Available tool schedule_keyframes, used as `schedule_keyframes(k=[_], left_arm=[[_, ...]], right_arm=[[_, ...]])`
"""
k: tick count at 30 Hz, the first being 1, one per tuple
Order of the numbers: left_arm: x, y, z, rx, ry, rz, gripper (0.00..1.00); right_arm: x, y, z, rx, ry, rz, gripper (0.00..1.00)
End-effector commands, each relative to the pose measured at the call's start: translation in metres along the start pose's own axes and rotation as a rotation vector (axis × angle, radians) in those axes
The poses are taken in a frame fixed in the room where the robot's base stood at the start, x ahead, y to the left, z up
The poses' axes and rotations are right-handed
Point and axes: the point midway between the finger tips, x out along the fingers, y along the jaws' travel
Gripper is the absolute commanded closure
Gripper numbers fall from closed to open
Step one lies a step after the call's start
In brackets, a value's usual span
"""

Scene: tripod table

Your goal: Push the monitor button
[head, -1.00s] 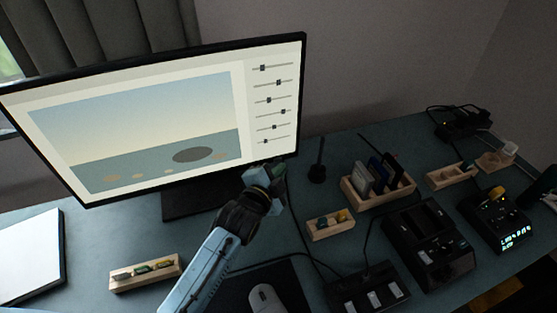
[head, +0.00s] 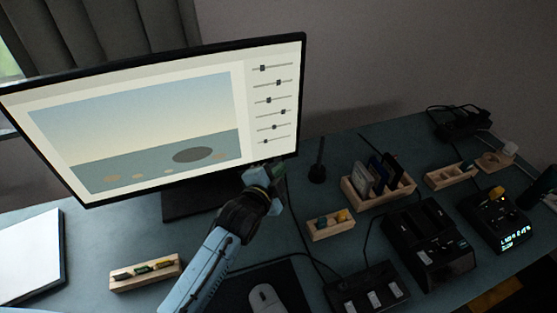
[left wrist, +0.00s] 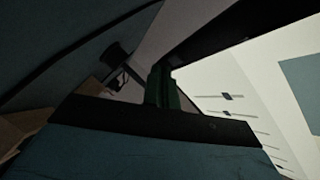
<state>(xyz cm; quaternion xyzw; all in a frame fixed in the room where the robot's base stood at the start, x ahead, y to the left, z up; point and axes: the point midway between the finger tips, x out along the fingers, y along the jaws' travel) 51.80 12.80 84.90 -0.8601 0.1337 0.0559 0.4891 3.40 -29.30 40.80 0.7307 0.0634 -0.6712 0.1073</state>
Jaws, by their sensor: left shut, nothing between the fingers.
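The monitor (head: 140,115) stands at the left of the head view, its screen lit with a landscape picture and several sliders. My left gripper (head: 275,170) is shut and empty at the lower right corner of the monitor, close to its bottom edge. In the left wrist view the shut fingers (left wrist: 160,86) show dark green beside the black bezel (left wrist: 130,113). A tiny mark on that bezel (left wrist: 212,126) may be the button, but it is too small and dark to be sure. I cannot tell whether the fingertips touch the monitor. My right gripper is not in view.
A wooden block with small items (head: 330,225), a card holder (head: 378,190) and black chargers (head: 430,245) stand right of my arm. A mouse (head: 263,298) and another wooden block (head: 146,273) lie in front. A dark upright stand (head: 318,170) is close right of the gripper.

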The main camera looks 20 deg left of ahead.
Motion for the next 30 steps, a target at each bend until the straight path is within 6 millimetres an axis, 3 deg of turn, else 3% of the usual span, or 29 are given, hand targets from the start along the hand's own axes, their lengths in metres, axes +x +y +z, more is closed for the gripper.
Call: schedule_keyframes(k=[30], left_arm=[[0.0078, -0.0059, 0.0055, 0.000, 0.001, 0.000, 1.00]], right_arm=[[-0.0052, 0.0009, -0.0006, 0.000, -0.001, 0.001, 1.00]])
